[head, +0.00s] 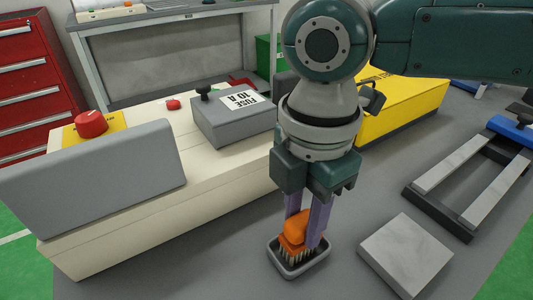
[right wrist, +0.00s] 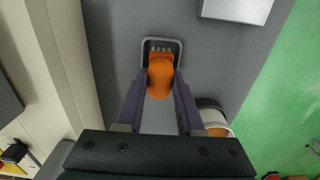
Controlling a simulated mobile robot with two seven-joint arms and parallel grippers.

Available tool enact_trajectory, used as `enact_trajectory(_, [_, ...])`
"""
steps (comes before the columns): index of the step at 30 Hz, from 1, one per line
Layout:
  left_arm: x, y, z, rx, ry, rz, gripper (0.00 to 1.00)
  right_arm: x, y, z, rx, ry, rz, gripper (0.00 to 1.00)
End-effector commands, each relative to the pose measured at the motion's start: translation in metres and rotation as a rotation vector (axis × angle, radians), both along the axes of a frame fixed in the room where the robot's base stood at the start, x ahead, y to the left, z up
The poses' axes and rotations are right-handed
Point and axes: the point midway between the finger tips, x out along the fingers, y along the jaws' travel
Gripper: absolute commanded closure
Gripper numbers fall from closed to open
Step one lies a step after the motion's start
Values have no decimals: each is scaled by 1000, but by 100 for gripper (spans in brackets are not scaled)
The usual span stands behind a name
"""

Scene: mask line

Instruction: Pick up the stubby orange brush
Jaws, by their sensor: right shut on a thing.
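The stubby orange brush (head: 294,232) has an orange body and pale bristles pointing down. It sits upright in or just above a small grey tray (head: 301,269) on the grey table; I cannot tell whether the bristles touch the tray floor. My right gripper (head: 307,222) is above the tray with its purple fingers on both sides of the brush, shut on it. In the right wrist view the brush (right wrist: 160,76) lies between the fingertips, with the tray (right wrist: 162,42) just beyond. My left gripper is not in view.
A cream machine (head: 110,225) with a grey cover and red knob stands left of the tray, carrying a grey fuse box (head: 231,122). A yellow case (head: 405,108) stands behind my right arm. A pale block (head: 405,254) and a dark frame (head: 470,183) lie to the right.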

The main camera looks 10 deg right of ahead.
Motion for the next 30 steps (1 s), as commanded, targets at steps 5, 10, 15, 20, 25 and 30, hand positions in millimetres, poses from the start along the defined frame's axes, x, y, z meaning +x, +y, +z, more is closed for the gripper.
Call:
enact_trajectory(5, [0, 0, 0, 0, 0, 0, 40, 0, 0, 1, 0, 0, 0, 100])
enact_trajectory(10, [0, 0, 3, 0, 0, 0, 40, 1, 0, 11, 1, -2, -1, 100])
enact_trajectory(15, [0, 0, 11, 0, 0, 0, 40, 1, 0, 41, 2, -3, 1, 100])
enact_trajectory(20, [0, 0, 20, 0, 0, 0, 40, 2, 1, 87, 3, -6, 2, 100])
enact_trajectory(25, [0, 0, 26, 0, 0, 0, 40, 1, 1, 139, 3, -4, 1, 100])
enact_trajectory(30, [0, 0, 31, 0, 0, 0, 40, 1, 0, 176, 1, -3, 2, 100])
